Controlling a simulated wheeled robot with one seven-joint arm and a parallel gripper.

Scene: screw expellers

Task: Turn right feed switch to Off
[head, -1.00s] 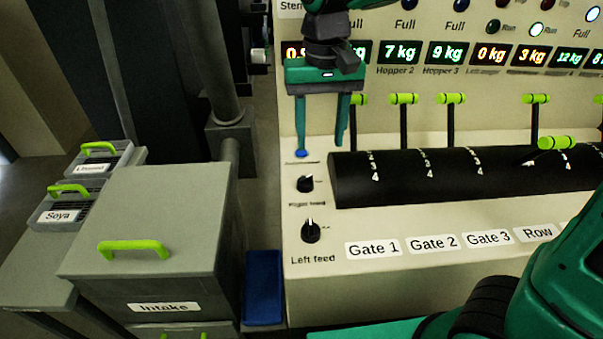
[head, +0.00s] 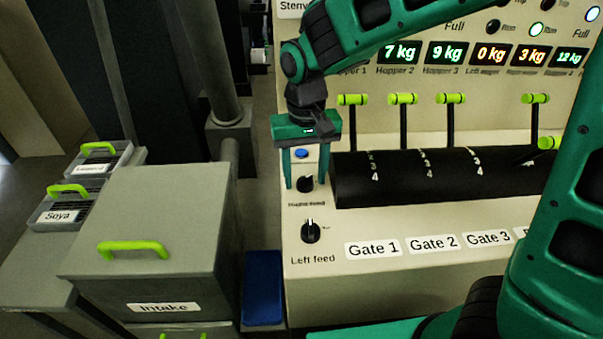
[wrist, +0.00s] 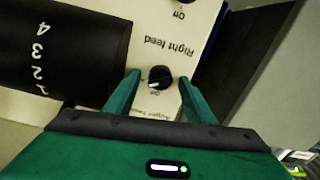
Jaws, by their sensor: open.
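The right feed switch (head: 305,184) is a black rotary knob on the cream panel, above its "Right feed" label. In the wrist view the right feed switch (wrist: 160,77) shows a white pointer mark, with small "On" lettering beside it. My gripper (head: 305,186) is open, with one finger on each side of this knob. In the wrist view my gripper (wrist: 158,95) has its fingers apart, and gaps show between them and the knob. Finger depth against the panel is hard to tell. The left feed switch (head: 311,231) sits below, its pointer upright.
A blue button (head: 302,154) shows between my fingers, above the knob. The black gate drum (head: 400,178) with green-tipped levers (head: 403,99) lies close on the right. The grey Intake box (head: 150,240) stands left, and a blue bin (head: 263,288) is below.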

